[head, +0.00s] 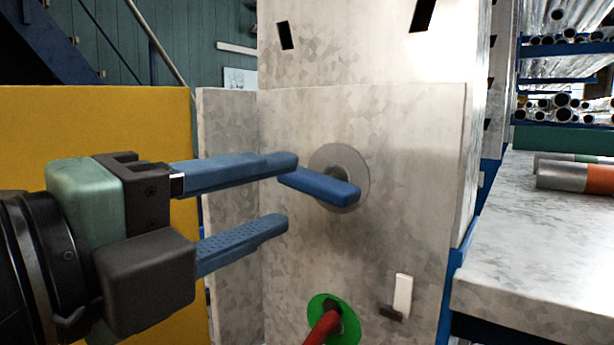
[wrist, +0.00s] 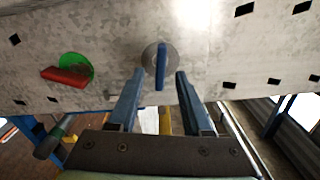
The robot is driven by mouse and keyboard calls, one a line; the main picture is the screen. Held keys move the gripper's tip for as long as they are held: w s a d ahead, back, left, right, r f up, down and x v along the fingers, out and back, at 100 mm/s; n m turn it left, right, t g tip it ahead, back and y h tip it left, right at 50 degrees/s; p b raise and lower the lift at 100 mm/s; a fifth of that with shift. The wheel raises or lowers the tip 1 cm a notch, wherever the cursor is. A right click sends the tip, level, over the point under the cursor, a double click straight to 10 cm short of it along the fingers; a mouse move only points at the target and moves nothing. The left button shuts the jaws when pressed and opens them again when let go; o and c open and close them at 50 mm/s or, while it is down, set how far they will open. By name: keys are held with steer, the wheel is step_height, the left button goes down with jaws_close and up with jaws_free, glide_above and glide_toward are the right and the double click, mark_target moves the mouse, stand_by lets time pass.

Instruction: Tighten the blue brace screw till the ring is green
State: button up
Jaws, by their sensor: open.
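The blue brace screw (head: 322,186) has a flat bar handle standing out from the galvanised plate, with a grey ring (head: 341,160) around its base. In the wrist view the blue handle (wrist: 161,62) points up and down in the picture, and its ring (wrist: 149,56) is also grey. My gripper (head: 284,191) is open, with blue fingers. In the wrist view the gripper (wrist: 160,76) has one finger on each side of the handle's near end, with a gap on both sides. In the head view the upper finger overlaps part of the handle.
A red handle (head: 322,328) with a green ring (head: 345,318) sits lower on the plate. A small white tag (head: 402,294) is beside it. A yellow panel (head: 110,120) stands at left. A metal bench (head: 540,240) with cylinders (head: 575,176) is at right.

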mark_target(306, 186)
steer(key=x, duration=0.2)
steer(key=p+x, duration=0.1)
steer(key=shift+d, duration=0.5)
steer(key=shift+p+x, duration=0.5)
steer(key=shift+x, duration=0.55)
steer(key=shift+w, duration=0.25)
steer(key=shift+c, duration=0.4)
steer(key=shift+d, duration=0.1)
jaws_close()
